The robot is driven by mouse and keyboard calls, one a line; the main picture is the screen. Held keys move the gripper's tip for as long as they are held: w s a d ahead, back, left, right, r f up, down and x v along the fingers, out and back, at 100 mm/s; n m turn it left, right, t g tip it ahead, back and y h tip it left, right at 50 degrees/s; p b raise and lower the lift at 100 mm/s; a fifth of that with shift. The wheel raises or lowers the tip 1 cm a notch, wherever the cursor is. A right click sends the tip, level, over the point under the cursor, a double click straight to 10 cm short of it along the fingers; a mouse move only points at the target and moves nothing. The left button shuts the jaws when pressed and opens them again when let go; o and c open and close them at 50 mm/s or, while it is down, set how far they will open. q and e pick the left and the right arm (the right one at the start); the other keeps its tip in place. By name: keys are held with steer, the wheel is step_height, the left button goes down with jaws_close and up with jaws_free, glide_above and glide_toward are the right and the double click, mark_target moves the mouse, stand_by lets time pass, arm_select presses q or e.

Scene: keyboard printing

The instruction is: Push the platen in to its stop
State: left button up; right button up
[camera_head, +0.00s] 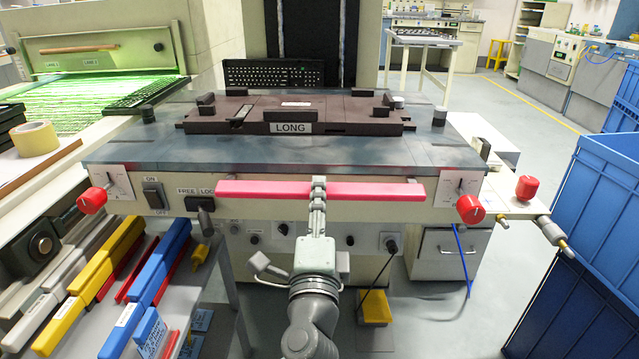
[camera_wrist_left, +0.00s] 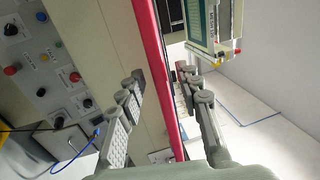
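The platen looks to be the blue-grey slab (camera_head: 150,138), with a dark brown fixture (camera_head: 350,107) labelled LONG on top. A pink-red handle bar (camera_head: 265,189) runs along the front of the machine; it also crosses the left wrist view (camera_wrist_left: 153,40). My left gripper (camera_head: 318,187) is at the middle of the bar. In the left wrist view its fingers (camera_wrist_left: 162,76) stand apart on either side of the bar, with a gap showing on at least one side. My right gripper is out of view.
A FREE/LOCK lever (camera_head: 200,203) sits left of the bar, with an ON/OFF switch (camera_head: 154,194) beyond it. Red knobs (camera_head: 92,201) and (camera_head: 470,208) flank the front. A keyboard (camera_head: 274,74) stands behind the fixture. Blue crates (camera_head: 590,215) are at right.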

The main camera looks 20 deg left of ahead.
arm_select(q)
steer(key=shift+x, duration=1.45)
jaws_close()
